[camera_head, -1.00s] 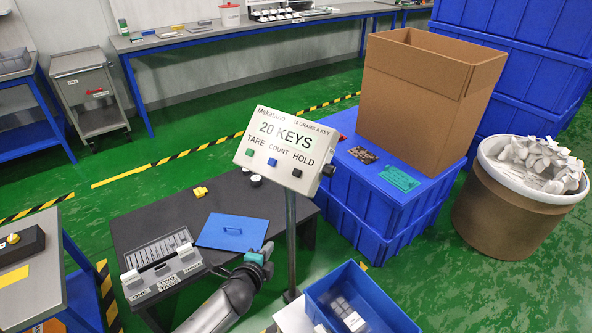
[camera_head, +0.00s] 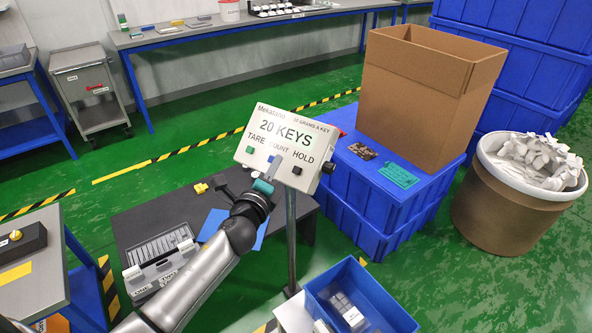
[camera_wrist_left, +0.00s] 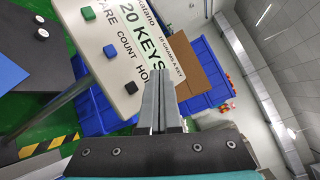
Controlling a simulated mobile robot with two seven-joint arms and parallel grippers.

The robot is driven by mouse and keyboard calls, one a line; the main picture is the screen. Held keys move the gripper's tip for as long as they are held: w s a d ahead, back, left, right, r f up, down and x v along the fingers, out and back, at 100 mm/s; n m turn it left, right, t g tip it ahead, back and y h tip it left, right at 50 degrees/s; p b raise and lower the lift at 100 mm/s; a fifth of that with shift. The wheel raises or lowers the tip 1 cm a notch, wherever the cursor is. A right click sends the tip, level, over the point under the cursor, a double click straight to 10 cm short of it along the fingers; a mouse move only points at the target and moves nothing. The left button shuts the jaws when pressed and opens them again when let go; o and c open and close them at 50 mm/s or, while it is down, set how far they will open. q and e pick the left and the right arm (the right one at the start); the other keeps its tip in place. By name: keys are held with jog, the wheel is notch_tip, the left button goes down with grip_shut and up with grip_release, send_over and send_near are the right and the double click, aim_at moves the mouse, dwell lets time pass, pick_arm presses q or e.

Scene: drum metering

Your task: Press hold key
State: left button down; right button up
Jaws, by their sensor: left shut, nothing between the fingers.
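The white display panel (camera_head: 292,133) reads "20 KEYS" and stands tilted on a grey post. Its hold key is the black button (camera_head: 297,170) under the word HOLD; it also shows in the wrist view (camera_wrist_left: 131,88). The green key (camera_head: 249,150) is at the left, and the blue key (camera_wrist_left: 109,51) is in the middle, largely covered by my gripper in the head view. My left gripper (camera_head: 274,165) is shut and empty in front of the panel's lower edge. In the wrist view its fingertips (camera_wrist_left: 161,76) lie beside the black key, over the HOLD lettering; contact cannot be told.
A black table (camera_head: 140,225) with a grey slotted tray stands behind my arm. A cardboard box (camera_head: 420,95) sits on blue crates to the right, beside a brown drum (camera_head: 505,215) of white pieces. An open blue bin (camera_head: 385,300) is at the front.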

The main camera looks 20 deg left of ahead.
aim_at(291, 172)
pick_arm(q)
jog(key=shift+w+d+f+b, duration=0.2)
jog(key=shift+w+f+b, duration=0.85)
jog(key=shift+b, duration=0.2)
jog(key=shift+w+d+f+b, duration=0.15)
jog(key=shift+w+f+b, duration=0.9)
jog(key=shift+b, duration=0.2)
jog(key=shift+w+d+f+b, duration=0.2)
jog(key=shift+w+f+b, duration=0.8)
jog(key=shift+b, duration=0.25)
jog(key=shift+f, duration=0.15)
jog(key=shift+w+f+b, duration=0.2)
jog(key=shift+w+b, duration=0.1)
jog(key=shift+b, duration=0.1)
jog(key=shift+w+d+f+b, duration=0.1)
jog(key=shift+w+f+b, duration=0.1)
jog(key=shift+f+b, duration=0.1)
jog(key=shift+r, duration=0.1)
jog(key=shift+s+r+p, duration=0.5)
jog(key=shift+s+p, duration=0.05)
jog(key=shift+p, duration=0.2)
